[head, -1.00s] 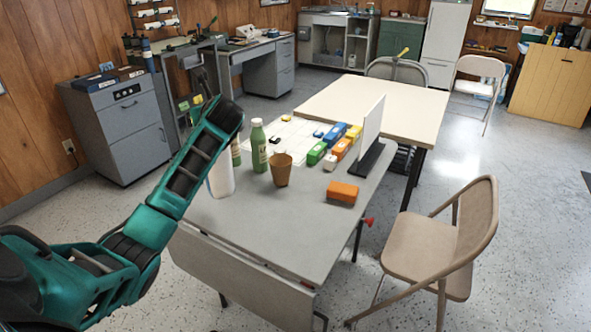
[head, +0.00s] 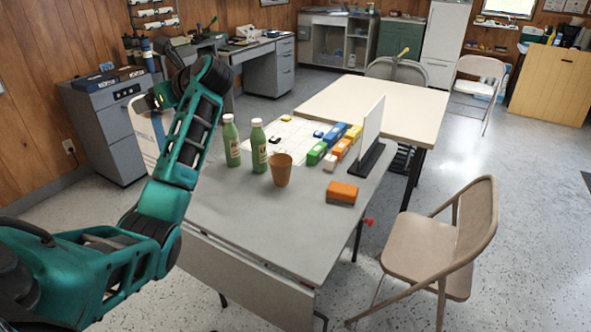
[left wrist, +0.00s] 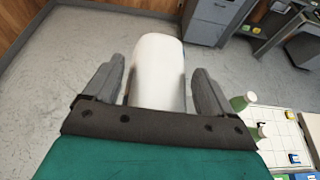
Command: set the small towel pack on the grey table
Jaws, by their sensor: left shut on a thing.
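My left gripper (left wrist: 157,74) is shut on a white pack, the small towel pack (left wrist: 158,95), with one finger on each side of it. In the head view the towel pack (head: 146,128) shows beside my left arm, with part of some lettering visible. It is held in the air, left of the grey table (head: 255,215) in the picture. My right gripper is not in view.
Two green bottles (head: 259,148) and a brown cup (head: 281,171) stand on the grey table. An orange block (head: 342,192), several coloured boxes (head: 317,153) and an upright white panel (head: 371,130) are further right. The table's near part is clear. A tan chair (head: 430,240) stands at right.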

